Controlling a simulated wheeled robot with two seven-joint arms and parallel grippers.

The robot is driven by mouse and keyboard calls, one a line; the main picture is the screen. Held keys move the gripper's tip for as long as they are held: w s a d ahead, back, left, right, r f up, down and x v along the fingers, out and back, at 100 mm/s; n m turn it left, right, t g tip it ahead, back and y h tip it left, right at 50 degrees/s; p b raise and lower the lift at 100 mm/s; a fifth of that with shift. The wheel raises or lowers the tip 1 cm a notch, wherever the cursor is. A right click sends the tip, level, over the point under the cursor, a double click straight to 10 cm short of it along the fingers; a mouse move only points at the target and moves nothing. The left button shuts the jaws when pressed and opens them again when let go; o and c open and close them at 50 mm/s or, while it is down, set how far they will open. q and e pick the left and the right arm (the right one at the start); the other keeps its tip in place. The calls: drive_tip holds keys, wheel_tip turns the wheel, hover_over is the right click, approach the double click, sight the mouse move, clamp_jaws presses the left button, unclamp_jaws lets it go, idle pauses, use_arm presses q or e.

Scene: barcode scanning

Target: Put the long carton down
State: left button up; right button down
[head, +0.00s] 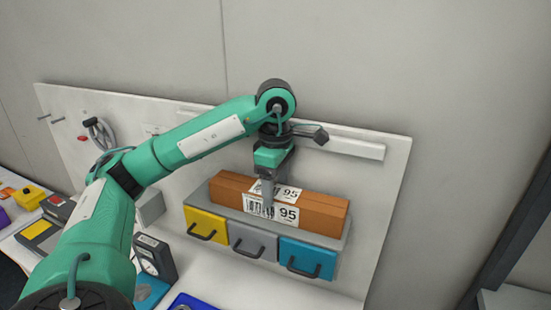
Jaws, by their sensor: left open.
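The long carton (321,211) is orange-brown with white barcode labels marked 95. It lies lengthwise on top of the grey drawer unit (345,236), which is fixed to the white board. My left gripper (267,207) points down at the middle of the carton, in front of its labels. The gripper is open, with one finger showing at the carton's front face. The other finger is hidden, and I cannot tell whether the gripper touches the carton. My right gripper is out of view.
The unit has a yellow drawer (205,225), a grey drawer (252,242) and a blue drawer (307,260), each with a dark handle. A dial gauge (151,262) stands at the lower left. A rail (350,148) runs above the carton.

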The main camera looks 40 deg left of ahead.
sight(275, 191)
use_arm(q)
wheel_tip(275, 191, up, 8)
drive_tip(key=p, duration=0.1)
drive_tip(key=shift+p, duration=0.35)
drive_tip(key=shift+r, duration=0.1)
idle(0.7)
